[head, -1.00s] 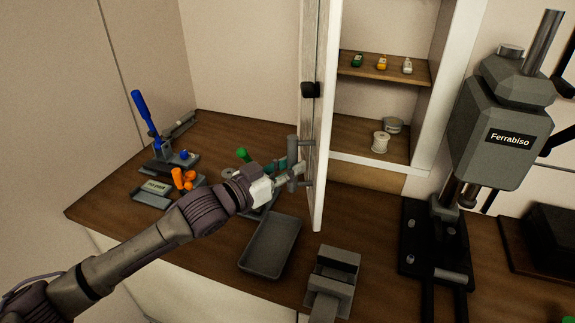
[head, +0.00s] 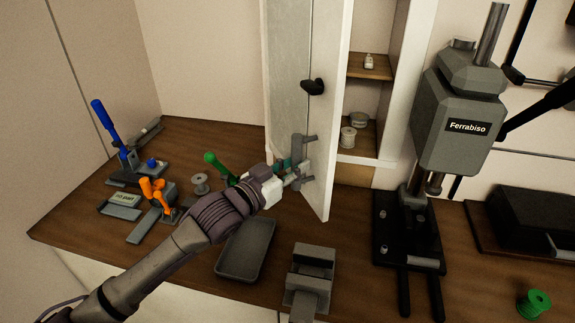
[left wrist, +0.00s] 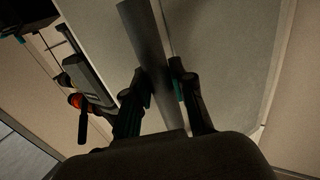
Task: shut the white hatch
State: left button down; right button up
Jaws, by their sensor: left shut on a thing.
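The white hatch (head: 333,110) is a tall door on the wall cabinet, standing partly open and covering the left part of the shelves. A grey upright bar handle (head: 306,163) sits low on its face, with a black knob (head: 313,87) above. My left gripper (head: 298,174) is shut on the bar handle. In the left wrist view the bar (left wrist: 147,45) runs between the two fingers (left wrist: 157,88), with the pale hatch panel (left wrist: 225,60) behind. My right gripper is not in view.
The cabinet shelf (head: 369,67) holds a small bottle and a spool (head: 348,137). Below the hatch lie a grey tray (head: 246,248) and a grey vise-like block (head: 309,275). Blue-handled (head: 103,121) and orange (head: 153,190) tools stand left. A Ferrabiso press (head: 460,115) stands right.

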aim_at(319, 164)
pick_arm(q)
jog(key=shift+d, duration=0.2)
jog(key=shift+d, duration=0.3)
jog(key=shift+w+d+b, duration=0.25)
jog(key=shift+w+d, duration=0.1)
jog(key=shift+d, duration=0.75)
jog(key=shift+w+d+b, duration=0.2)
jog(key=shift+w+d, duration=0.15)
jog(key=shift+d, duration=0.7)
jog(key=shift+w+d+b, duration=0.25)
jog(key=shift+w+d, duration=0.1)
jog(key=shift+d, duration=0.75)
jog(key=s+d+b+x, duration=0.1)
jog(key=b+x, duration=0.2)
jog(key=x, duration=0.4)
jog(key=shift+d, duration=0.25)
jog(key=shift+w, duration=0.1)
